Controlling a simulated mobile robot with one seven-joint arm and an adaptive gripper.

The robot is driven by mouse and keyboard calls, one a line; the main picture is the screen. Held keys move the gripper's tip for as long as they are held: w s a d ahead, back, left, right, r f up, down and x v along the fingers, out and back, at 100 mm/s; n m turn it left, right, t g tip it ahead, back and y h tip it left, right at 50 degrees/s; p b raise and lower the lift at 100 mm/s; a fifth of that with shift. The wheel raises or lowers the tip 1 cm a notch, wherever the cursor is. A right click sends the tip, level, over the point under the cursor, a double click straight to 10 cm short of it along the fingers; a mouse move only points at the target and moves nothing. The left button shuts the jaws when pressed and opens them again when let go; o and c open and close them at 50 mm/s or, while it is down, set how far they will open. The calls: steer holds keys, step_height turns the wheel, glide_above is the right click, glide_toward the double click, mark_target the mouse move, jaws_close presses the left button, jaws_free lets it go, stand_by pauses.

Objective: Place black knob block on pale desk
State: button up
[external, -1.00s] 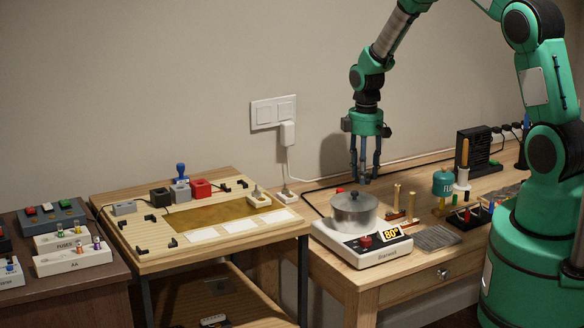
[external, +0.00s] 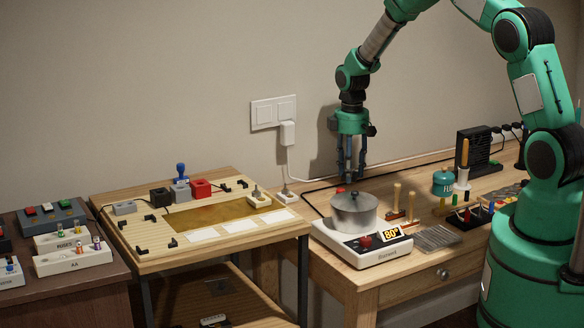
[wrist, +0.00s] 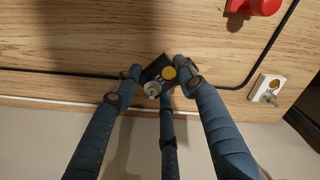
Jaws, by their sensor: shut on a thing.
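My gripper (external: 350,180) hangs over the back of the right-hand wooden desk, behind the metal pot. In the wrist view my gripper (wrist: 158,76) has its dark blue fingers closed around a small black block (wrist: 151,69). The pale-topped desk (external: 150,265) stands to the left, apart from my gripper.
On the pale desk are black corner brackets, grey, black and red blocks (external: 200,187), a brown-gold mat and white cards. The pot (external: 354,212) sits on a white scale below my gripper. A red part (wrist: 256,4) and a black cable lie on the right-hand desk.

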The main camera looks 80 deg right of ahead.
steer(key=shift+f, duration=1.25)
steer(key=shift+f+b, duration=0.15)
steer(key=shift+b, duration=0.15)
steer(key=o, duration=1.2)
steer(key=shift+c, duration=0.2)
step_height(320, 180, up, 12)
steer(key=p, duration=0.2)
steer(key=shift+p, duration=0.35)
